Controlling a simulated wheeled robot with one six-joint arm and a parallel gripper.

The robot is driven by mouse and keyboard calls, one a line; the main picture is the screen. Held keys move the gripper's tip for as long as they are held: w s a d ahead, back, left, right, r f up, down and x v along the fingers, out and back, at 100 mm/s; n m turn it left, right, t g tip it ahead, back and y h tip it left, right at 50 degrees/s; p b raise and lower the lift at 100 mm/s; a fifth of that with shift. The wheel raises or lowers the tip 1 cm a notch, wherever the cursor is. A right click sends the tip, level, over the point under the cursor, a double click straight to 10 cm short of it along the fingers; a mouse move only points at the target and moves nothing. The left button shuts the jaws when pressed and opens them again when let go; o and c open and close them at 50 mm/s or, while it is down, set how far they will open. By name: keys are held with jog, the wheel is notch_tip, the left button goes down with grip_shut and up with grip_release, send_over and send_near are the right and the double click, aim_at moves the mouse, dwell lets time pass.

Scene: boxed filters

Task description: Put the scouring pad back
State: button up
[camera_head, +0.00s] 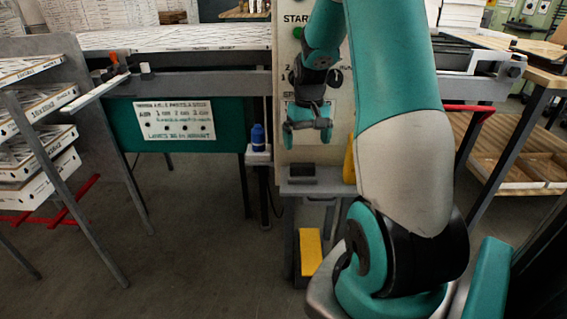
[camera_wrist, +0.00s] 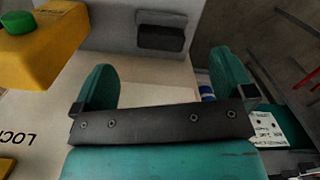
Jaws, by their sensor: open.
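A dark grey block (camera_head: 303,173), which looks like the scouring pad, lies on a small grey shelf (camera_head: 318,189) at the front of the pale machine panel. It also shows near the top of the wrist view as a dark block (camera_wrist: 161,37). My gripper (camera_head: 307,132) hangs in front of the panel, above the block and apart from it. Its two teal fingers stand wide apart in the wrist view (camera_wrist: 165,88), with nothing between them.
A blue bottle (camera_head: 257,137) stands on a small white ledge left of the shelf. A yellow box with a green button (camera_wrist: 40,40) is near my gripper. A rack of white cartons (camera_head: 40,155) stands at left. A yellow-topped block (camera_head: 311,251) sits on the floor below.

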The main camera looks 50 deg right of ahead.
jog(key=w+a+r+n+t, duration=0.1)
jog(key=a+r+n, duration=0.2)
jog(key=a, duration=0.6)
jog(key=w+a+r+n, duration=0.15)
jog(key=a+r, duration=0.25)
jog(key=a, duration=0.6)
jog(key=s+a+r+n+y, duration=0.1)
jog(key=s+a+n, duration=0.3)
jog(key=s+a, duration=0.4)
jog(key=s+a+r+n+y, duration=0.2)
jog(key=s+a+r+n, duration=0.1)
jog(key=s+a, duration=0.6)
jog(key=a+n, duration=0.1)
jog(key=a, duration=0.2)
jog(key=shift+s+a+r+n+g+y, duration=0.2)
jog(key=shift+a+r+n+g+y, duration=0.1)
jog(key=shift+a+r+n, duration=0.1)
